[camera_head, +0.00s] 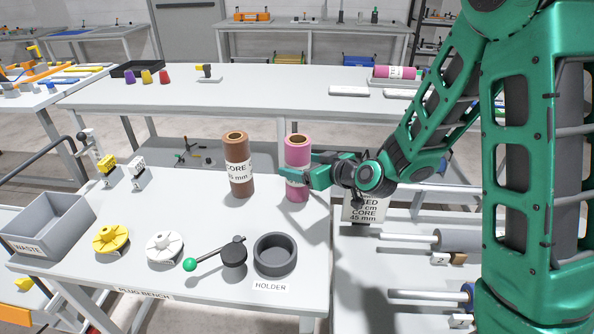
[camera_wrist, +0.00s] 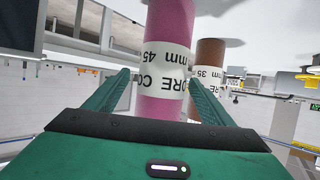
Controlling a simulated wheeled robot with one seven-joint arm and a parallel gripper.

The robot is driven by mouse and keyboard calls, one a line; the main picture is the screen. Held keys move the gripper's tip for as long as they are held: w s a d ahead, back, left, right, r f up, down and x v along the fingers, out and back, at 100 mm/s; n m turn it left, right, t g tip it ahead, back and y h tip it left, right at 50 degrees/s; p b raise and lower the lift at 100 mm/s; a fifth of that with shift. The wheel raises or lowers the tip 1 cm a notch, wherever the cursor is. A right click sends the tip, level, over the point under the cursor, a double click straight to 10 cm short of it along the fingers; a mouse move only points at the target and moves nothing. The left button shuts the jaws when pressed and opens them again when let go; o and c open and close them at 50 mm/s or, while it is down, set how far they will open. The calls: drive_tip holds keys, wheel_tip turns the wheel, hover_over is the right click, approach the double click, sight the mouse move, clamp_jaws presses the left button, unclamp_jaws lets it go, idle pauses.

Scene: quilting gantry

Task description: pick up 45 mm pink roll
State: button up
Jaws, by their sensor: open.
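The pink roll (camera_head: 298,150) stands upright on the plug bench, with a white label around it. In the wrist view the pink roll (camera_wrist: 162,102) shows its label reading CORE and 45 mm. My gripper (camera_head: 287,172) is open, level with the roll's lower half. In the wrist view my gripper's fingers (camera_wrist: 163,90) are spread, one on each side of the pink roll, with gaps still visible. The far side of the roll is hidden from the wrist view.
A brown roll (camera_head: 237,170) labelled 35 mm stands just left of the pink one. A dark round holder (camera_head: 275,262), a lever with a green knob (camera_head: 190,264), white and yellow flanged plugs (camera_head: 164,247) and a grey waste bin (camera_head: 48,228) occupy the bench front.

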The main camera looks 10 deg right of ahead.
drive_tip(key=shift+x, duration=2.8)
drive_tip(key=shift+a+r, duration=0.2)
drive_tip(key=c, duration=1.3)
